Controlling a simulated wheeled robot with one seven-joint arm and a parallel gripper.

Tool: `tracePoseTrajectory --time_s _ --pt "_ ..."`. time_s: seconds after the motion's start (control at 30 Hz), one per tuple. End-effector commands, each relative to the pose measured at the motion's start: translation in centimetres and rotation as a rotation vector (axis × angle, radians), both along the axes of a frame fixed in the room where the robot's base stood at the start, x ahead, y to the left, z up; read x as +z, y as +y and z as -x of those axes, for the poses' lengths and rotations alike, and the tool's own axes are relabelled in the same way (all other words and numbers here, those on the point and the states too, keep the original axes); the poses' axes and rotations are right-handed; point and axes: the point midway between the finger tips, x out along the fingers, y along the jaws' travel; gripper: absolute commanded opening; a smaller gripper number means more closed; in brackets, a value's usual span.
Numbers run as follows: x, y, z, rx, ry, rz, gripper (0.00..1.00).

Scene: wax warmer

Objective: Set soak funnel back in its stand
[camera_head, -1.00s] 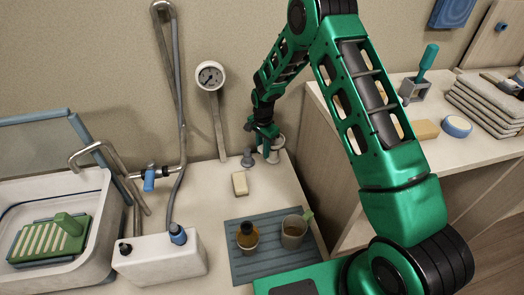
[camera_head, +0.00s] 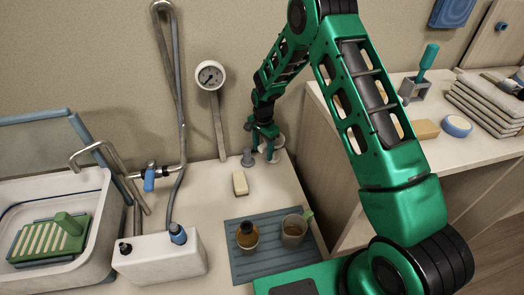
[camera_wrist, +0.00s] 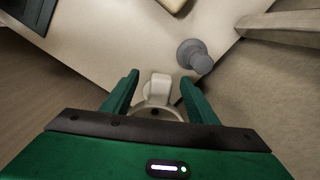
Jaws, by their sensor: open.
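A pale funnel-like piece (camera_wrist: 160,88) with a round rim and a flat upright tab sits between the fingers of my gripper (camera_wrist: 160,77) in the wrist view. My gripper is open, with one finger on each side of the tab and a gap to both. In the head view, my gripper (camera_head: 262,152) is at the back right corner of the counter, in front of the pale piece (camera_head: 277,143). The lower part of the piece is hidden, and I cannot tell whether it is seated in a stand. A small grey round-topped piece (camera_head: 248,158) stands just left, also in the wrist view (camera_wrist: 196,57).
A cream block (camera_head: 240,183) lies in front of my gripper. A blue ribbed mat (camera_head: 246,273) holds an amber bottle (camera_head: 247,236) and a cup (camera_head: 293,231). A gauge (camera_head: 210,76) stands behind left. A wooden cabinet (camera_head: 318,160) rises close on the right.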

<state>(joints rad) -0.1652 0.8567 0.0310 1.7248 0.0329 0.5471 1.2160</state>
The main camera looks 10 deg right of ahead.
Motion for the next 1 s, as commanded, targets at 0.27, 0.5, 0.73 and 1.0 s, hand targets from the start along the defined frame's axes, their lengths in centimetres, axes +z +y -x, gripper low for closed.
tracePoseTrajectory --time_s 0.27,0.5,0.73,1.0 --pt "0.2 0.0 0.0 0.0 0.0 0.0 0.53" --pt "0.8 0.0 0.0 0.0 -0.001 0.0 0.53" --pt "1.4 0.0 0.0 0.0 -0.001 0.0 0.53" --pt "2.0 0.0 0.0 0.0 0.0 0.0 0.53"
